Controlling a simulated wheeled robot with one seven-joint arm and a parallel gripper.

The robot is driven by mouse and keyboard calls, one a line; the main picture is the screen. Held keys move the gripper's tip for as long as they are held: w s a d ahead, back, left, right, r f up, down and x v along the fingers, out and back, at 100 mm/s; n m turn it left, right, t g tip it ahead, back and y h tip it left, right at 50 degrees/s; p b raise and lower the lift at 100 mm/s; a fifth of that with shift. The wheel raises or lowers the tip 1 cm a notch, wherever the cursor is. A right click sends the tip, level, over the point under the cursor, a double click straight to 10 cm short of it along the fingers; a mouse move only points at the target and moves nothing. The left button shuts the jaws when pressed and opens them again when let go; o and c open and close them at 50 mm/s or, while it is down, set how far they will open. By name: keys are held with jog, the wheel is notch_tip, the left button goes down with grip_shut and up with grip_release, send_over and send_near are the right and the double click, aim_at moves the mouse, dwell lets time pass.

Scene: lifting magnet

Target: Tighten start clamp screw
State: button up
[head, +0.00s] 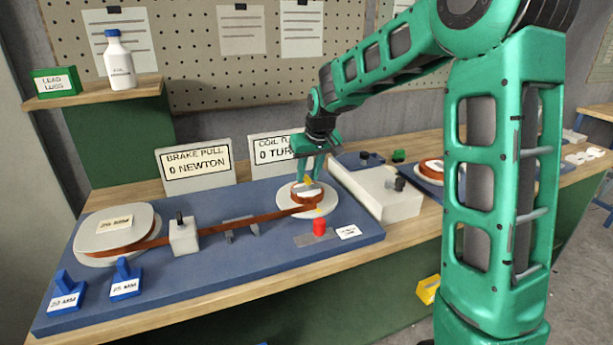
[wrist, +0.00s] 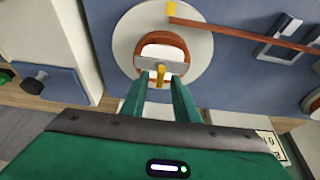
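A white round disc (head: 285,204) carries a copper-coloured coil around a pale core. A small yellow screw (wrist: 160,74) stands on a grey clamp bar (wrist: 148,64) across this core; I take it for the start clamp screw. The screw also shows in the head view (head: 309,181). My gripper (head: 311,172) points down over the core. In the wrist view its two green fingers stand apart, with the screw between them and a visible gap on each side. I cannot tell the exact height of the fingertips against the screw. A second yellow piece (head: 319,211) sits at the coil's near edge.
The copper strip (head: 215,231) runs left through a white block (head: 183,237) to a supply spool (head: 117,228). A red knob (head: 319,227) stands near the disc. A white box (head: 377,193) is close on the right. Signs read "0 NEWTON" (head: 197,168) and coil turns 0 (head: 275,150).

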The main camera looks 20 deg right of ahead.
jog(key=shift+w+f, duration=0.1)
jog(key=shift+f, duration=0.15)
grip_shut()
